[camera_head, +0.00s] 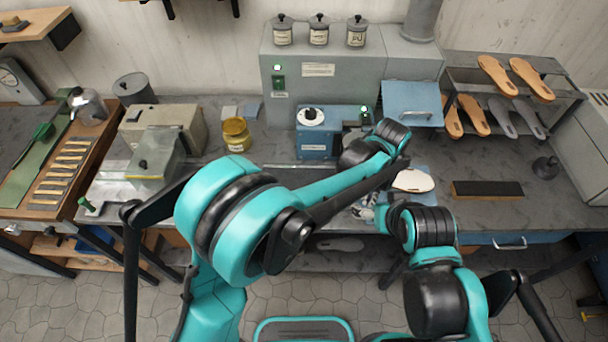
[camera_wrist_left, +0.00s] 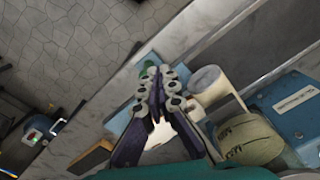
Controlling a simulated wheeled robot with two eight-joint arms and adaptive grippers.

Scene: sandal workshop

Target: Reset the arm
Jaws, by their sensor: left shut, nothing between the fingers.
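My left arm reaches in from the left over the workbench (camera_head: 305,182) in the head view. My right arm shows at the lower right of the head view, bent.
A pale sole (camera_head: 412,181) lies close to the left gripper. A blue machine (camera_head: 316,146) and a yellow jar (camera_head: 236,134) stand behind. A dark block (camera_head: 487,190) lies to the right, below a sandal rack (camera_head: 505,58). Some bench front is hidden.

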